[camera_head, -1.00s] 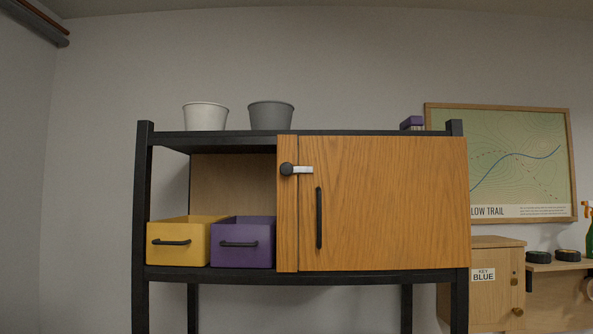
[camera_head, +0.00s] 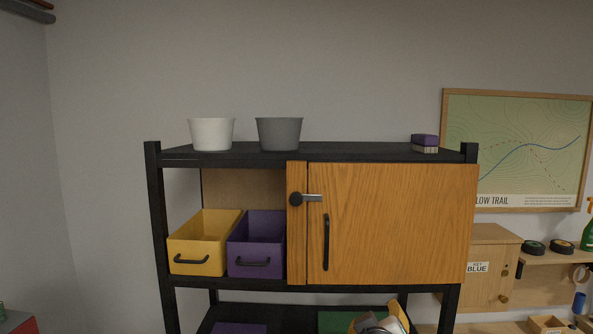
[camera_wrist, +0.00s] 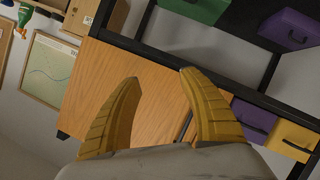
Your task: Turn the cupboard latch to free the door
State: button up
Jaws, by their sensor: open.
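The cupboard door (camera_head: 390,225) is wooden and shut, with a black vertical handle (camera_head: 326,242) near its left edge. The latch (camera_head: 312,198) is a pale metal bar on a round black knob. It lies horizontally, reaching from the narrow wooden strip (camera_head: 297,250) onto the door. My gripper (camera_wrist: 160,75) has two yellow fingers, spread open and empty, in front of the door (camera_wrist: 140,70) in the wrist view. That view is turned nearly upside down. A dark bar, likely the handle, shows partly beside the right finger there. I cannot make out the latch there.
A yellow bin (camera_head: 197,258) and a purple bin (camera_head: 257,258) stand left of the door. A white bucket (camera_head: 211,134), a grey bucket (camera_head: 279,134) and a purple brush (camera_head: 424,142) sit on top. Black frame posts (camera_head: 158,230) bound the shelf.

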jog(key=w+a+r+n+t+y+p, duration=0.1)
jog(key=w+a+r+n+t+p, duration=0.15)
jog(key=a+r+p, duration=0.65)
jog(key=n+t+y+p, duration=0.2)
jog(key=n+y+p, duration=0.1)
send_near(296, 200)
jog(key=w+p, duration=0.1)
jog(key=w, duration=0.9)
jog(key=shift+w+a+p, duration=0.15)
jog(key=shift+w+p, duration=0.1)
jog(key=shift+p, duration=0.15)
jog(key=shift+c, duration=0.2)
grip_shut()
